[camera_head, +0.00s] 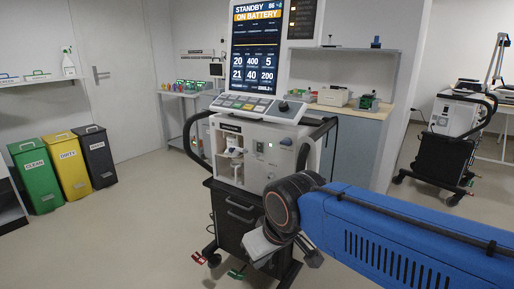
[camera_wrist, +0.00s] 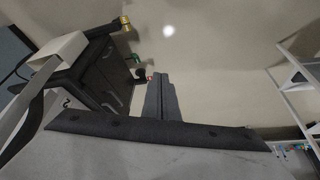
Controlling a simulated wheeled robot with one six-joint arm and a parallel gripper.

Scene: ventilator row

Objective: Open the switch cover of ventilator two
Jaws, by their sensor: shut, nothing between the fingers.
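The near ventilator (camera_head: 225,190) stands upright on a black drawer cart, with a tall screen (camera_head: 256,50) reading "STANDBY ON BATTERY". Its pale front has a small green light and a few small fittings; I cannot make out a switch cover or its state. No number "two" is readable on it. My blue arm reaches in from the right, and its wrist hangs in front of the cart's right side. My gripper (camera_wrist: 160,98) shows in the wrist view as dark fingers, shut and empty, pointing over bare floor. The cart's dark drawers (camera_wrist: 102,80) are to their left, apart from them.
A second machine on a black cart (camera_head: 452,125) stands at the far right. Green, yellow and black bins (camera_head: 68,165) stand at the left. A counter with cabinets (camera_head: 360,130) is behind the near ventilator. The floor at front left is clear.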

